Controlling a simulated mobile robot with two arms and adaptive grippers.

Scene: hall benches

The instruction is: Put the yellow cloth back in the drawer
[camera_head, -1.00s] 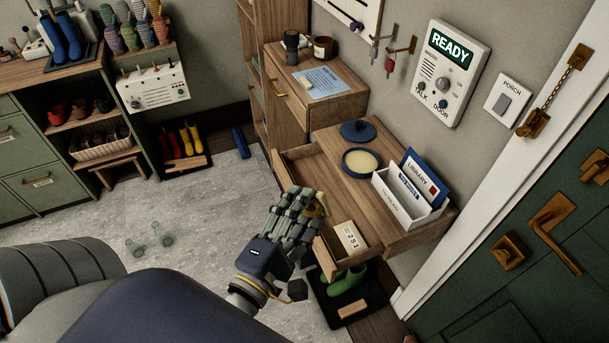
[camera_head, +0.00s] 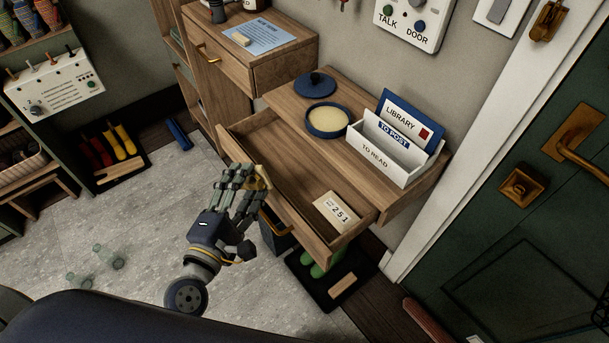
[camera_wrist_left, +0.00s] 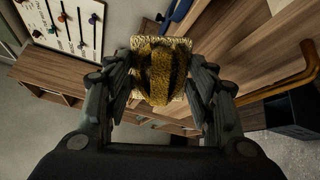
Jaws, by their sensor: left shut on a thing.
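The yellow cloth (camera_wrist_left: 160,70) is a folded, fuzzy bundle with dark stripes in the left wrist view. My left gripper (camera_wrist_left: 160,85) is shut on it, with fingers on both sides. In the head view my left gripper (camera_head: 252,178) is at the front left edge of the open drawer (camera_head: 290,165), and a little of the cloth shows at its fingertips. The drawer is pulled out from the wooden cabinet and holds a cream card marked 251 (camera_head: 337,212) at its right end. My right gripper is not in view.
On the cabinet top are a blue tin with pale contents (camera_head: 327,120), its blue lid (camera_head: 315,84) and a white letter holder (camera_head: 392,155). Green boots (camera_head: 318,262) stand on a dark tray below. Floor left of my gripper is mostly clear, with glassy bottles (camera_head: 108,257).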

